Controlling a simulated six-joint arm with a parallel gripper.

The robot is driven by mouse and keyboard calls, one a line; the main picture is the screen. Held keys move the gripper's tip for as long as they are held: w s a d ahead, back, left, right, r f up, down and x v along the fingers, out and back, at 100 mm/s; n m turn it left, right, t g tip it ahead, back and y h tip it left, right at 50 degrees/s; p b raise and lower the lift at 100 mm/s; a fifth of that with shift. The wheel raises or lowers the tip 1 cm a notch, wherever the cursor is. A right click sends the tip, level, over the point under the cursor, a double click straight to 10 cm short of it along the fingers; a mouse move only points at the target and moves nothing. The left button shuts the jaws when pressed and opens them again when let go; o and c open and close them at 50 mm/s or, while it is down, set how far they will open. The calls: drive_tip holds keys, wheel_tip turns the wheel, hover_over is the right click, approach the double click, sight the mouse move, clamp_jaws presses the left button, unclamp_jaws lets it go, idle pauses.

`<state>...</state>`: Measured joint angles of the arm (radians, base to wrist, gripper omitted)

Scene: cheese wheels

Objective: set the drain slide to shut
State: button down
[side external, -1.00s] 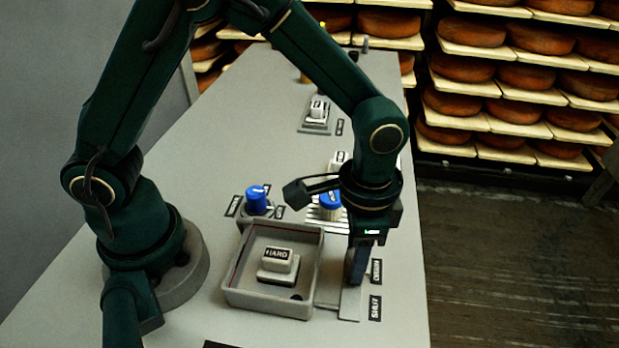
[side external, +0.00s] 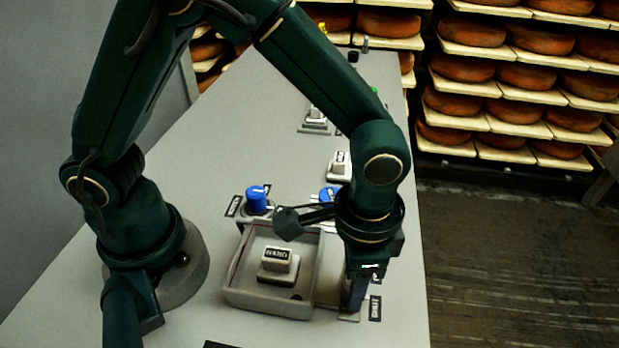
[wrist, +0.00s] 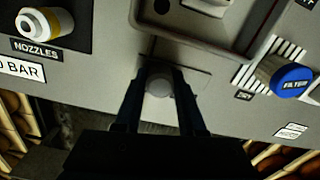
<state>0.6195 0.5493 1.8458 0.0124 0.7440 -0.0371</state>
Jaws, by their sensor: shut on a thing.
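My gripper (side external: 354,296) points down over the drain slide beside the grey basin (side external: 230,300). In the wrist view its dark fingers (wrist: 159,84) stand on both sides of the slide's round grey knob (wrist: 158,80) and are shut on it. In the side view the fingers hide the knob, and part of the slide's flat plate (side external: 349,317) shows below them. The SHUT label (side external: 375,308) is just right of the fingertips, about level with them. The other label by the slide is mostly hidden behind my gripper.
A block marked HARD (side external: 278,258) stands in the basin. Blue knobs stand behind it, one at the left (side external: 257,199) and the FILTER knob (wrist: 291,80). The counter's right edge is close to my gripper.

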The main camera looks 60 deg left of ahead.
drive_tip(key=shift+s+d, duration=0.15)
drive_tip(key=shift+d, duration=0.1)
drive_tip(key=c, duration=0.5)
unclamp_jaws()
drive_tip(key=shift+a, duration=0.1)
drive_tip(key=shift+r, duration=0.15)
drive_tip(key=shift+r, duration=2.45)
